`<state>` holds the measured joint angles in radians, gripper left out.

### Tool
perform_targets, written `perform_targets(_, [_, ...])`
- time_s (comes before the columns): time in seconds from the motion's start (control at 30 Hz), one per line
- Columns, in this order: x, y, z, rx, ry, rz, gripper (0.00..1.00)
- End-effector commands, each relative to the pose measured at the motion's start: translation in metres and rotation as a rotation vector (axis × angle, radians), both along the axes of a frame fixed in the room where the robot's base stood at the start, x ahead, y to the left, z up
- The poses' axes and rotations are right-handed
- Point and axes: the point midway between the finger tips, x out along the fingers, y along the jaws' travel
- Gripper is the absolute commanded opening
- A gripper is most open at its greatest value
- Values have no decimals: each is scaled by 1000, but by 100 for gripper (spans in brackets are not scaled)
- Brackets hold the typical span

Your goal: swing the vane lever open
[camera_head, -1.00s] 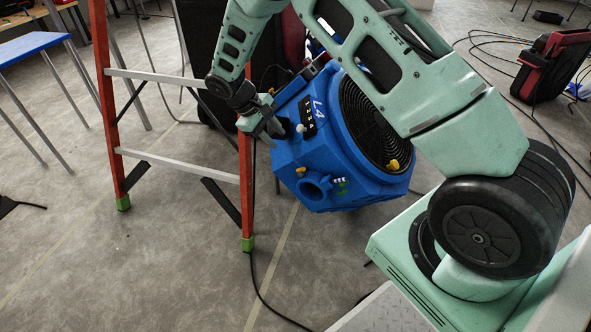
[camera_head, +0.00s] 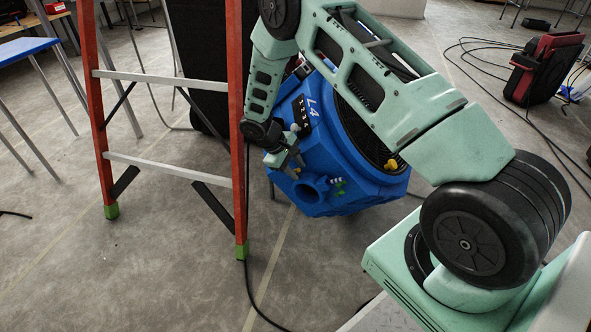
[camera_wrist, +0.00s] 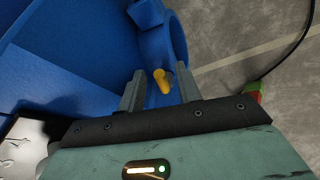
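The blue blower (camera_head: 318,150) marked L4 stands on the floor in the middle of the head view, with a round blue outlet (camera_head: 308,190) low on its near side. A small yellow lever (camera_wrist: 162,80) sticks out of the blue body beside the round outlet in the wrist view. I take it to be the vane lever. My gripper (camera_head: 294,168) is at the blower's lower left front. In the wrist view its two fingers (camera_wrist: 160,84) are apart, one on each side of the lever, with gaps showing. In the head view the gripper mostly hides this lever.
An orange stepladder (camera_head: 239,130) stands close left of my gripper and the blower. Another yellow knob (camera_head: 391,164) sits by the black grille, and a green-and-white fitting (camera_head: 338,185) right of the outlet. A black cable (camera_head: 252,295) runs along the floor.

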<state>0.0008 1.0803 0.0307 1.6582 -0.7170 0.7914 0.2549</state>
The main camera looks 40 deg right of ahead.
Motion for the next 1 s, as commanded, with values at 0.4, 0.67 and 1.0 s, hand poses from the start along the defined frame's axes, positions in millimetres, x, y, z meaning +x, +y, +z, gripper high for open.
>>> perform_targets(0.4, [0,0,0,0,0,0,0])
perform_targets(0.67, [0,1,-1,-8,-4,-7,0])
perform_targets(1.0, [-1,9,-4,-118,-62,-112,0])
